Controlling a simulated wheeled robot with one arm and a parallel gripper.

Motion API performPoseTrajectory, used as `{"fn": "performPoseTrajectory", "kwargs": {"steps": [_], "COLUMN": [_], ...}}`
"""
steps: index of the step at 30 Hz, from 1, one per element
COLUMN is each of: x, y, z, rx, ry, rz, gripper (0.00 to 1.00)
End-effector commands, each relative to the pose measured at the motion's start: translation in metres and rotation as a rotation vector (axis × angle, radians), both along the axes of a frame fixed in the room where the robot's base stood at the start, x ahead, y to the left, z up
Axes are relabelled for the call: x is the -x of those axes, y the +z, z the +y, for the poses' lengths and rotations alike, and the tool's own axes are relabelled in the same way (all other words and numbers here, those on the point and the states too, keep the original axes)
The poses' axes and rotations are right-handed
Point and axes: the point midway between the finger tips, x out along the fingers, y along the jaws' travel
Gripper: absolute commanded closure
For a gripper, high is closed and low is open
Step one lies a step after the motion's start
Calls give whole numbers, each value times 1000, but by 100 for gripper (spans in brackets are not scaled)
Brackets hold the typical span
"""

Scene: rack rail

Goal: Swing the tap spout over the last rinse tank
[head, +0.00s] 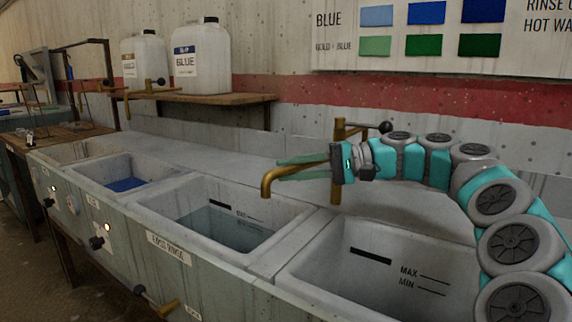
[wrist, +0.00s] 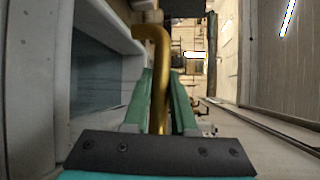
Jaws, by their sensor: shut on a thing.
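The brass tap spout (head: 268,183) runs left from its upright post (head: 339,132), and its bent end hangs over the right rear part of the first rinse tank (head: 156,207). My gripper (head: 290,168) is shut on the spout, with its green fingers along both sides. In the wrist view the spout (wrist: 153,35) passes between the fingertips (wrist: 164,82) and bends at its far end. The last rinse tank (head: 280,275) is the near tank at right, with MAX and MIN marks. It looks empty; its front part is cut off and my arm covers its right side.
A tank with blue liquid (head: 126,185) stands further left. Another brass tap (head: 150,90) and two white jugs (head: 201,60) are by the wall shelf (head: 230,99). A brass drain valve (head: 167,308) sticks out in front. A grey divider (head: 290,244) separates the two near tanks.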

Motion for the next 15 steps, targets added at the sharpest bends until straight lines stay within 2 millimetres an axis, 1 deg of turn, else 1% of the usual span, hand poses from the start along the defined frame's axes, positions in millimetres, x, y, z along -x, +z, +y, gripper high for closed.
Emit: {"fn": "performPoseTrajectory", "kwargs": {"steps": [12,13,15], "x": [0,0,0], "y": [-2,-2,-2], "z": [0,0,0], "rx": [3,3,2], "ry": [4,4,4], "rz": [2,2,2], "gripper": [100,72,64]}}
